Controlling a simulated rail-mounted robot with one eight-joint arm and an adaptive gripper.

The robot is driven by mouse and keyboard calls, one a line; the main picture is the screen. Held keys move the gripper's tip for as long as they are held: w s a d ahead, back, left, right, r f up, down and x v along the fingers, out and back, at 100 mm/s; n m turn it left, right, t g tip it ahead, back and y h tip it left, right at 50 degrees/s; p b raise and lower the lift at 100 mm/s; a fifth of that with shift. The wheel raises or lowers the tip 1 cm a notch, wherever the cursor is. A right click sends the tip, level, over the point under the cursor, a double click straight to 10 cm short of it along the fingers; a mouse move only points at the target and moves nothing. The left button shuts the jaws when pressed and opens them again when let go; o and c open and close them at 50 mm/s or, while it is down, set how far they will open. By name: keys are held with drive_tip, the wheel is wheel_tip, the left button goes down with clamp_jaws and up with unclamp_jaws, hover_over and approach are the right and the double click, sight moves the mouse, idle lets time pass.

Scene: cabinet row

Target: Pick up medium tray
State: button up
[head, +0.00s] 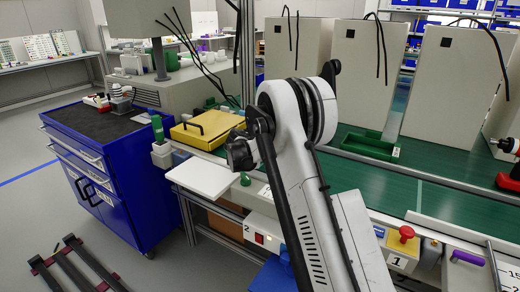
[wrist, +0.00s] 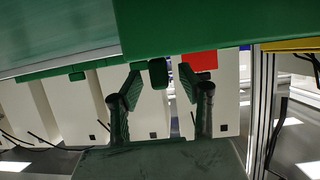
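A green tray (head: 370,147) with raised walls sits on the green work surface, in front of the pale panels, right of my arm in the head view. In the wrist view, which looks upside down, a large green body (wrist: 215,25) fills the top centre, close to the fingertips; I cannot tell whether it is the same tray. My gripper (wrist: 160,84) has its two dark fingers apart. A small dark green block shows between the tips, and I cannot tell whether they touch it. In the head view my gripper cannot be made out clearly, with my arm in front.
A yellow case (head: 207,129) with a black handle lies left of my arm. A blue drawer cabinet (head: 115,180) stands further left. A red emergency button (head: 407,232) is at the front edge, and a red tool (head: 510,165) is at right. The green surface (head: 375,188) before the tray is clear.

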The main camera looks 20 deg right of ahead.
drive_tip(key=b+x, duration=0.1)
drive_tip(key=x, duration=0.3)
drive_tip(key=shift+d+f, duration=0.1)
clamp_jaws()
